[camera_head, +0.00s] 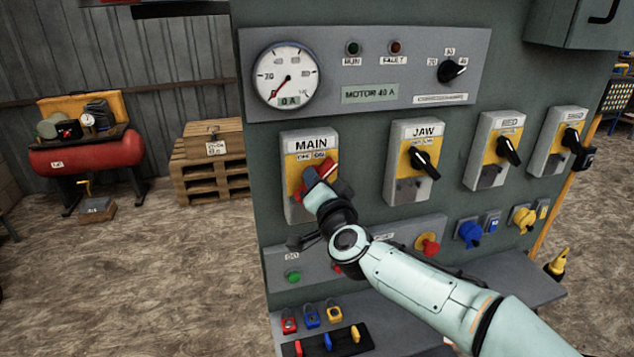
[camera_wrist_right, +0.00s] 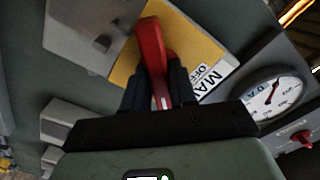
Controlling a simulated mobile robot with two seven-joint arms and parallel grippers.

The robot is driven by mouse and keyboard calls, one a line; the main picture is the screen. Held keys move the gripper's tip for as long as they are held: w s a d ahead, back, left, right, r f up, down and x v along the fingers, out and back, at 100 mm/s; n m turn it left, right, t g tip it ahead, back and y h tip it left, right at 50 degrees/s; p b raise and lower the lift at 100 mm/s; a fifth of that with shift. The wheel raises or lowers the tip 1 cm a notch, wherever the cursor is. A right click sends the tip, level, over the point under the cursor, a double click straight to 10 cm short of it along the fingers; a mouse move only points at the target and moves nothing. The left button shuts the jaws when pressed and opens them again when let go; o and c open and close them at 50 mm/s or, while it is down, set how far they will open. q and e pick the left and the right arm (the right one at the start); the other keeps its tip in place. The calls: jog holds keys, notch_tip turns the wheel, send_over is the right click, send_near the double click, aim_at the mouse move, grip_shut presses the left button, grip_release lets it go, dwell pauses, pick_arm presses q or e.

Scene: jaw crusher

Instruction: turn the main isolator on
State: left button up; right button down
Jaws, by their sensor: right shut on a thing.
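The main isolator (camera_head: 296,214) is a grey box with a yellow plate and the label MAIN, at the left of a row on the panel. Its red handle (camera_head: 331,168) shows partly beside my right gripper (camera_head: 318,180). In the right wrist view the red handle (camera_wrist_right: 150,52) stands between the two dark fingers of my right gripper (camera_wrist_right: 158,88), which is shut on it. The fingers hide part of the handle and the OFF/ON marking. The handle looks slanted in the head view. My left gripper is not in view.
The JAW isolator (camera_head: 413,187) with a black handle stands right of the main one, with two more beyond. The ammeter (camera_head: 287,75) above reads near 0 A. Below are a green button (camera_head: 293,276), a red mushroom button (camera_head: 428,245) and several padlocks (camera_head: 311,316).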

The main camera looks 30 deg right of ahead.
jog(key=c, duration=1)
grip_release()
jog(key=shift+s, duration=0.1)
jog(key=v, duration=1.3)
jog(key=shift+a, duration=0.15)
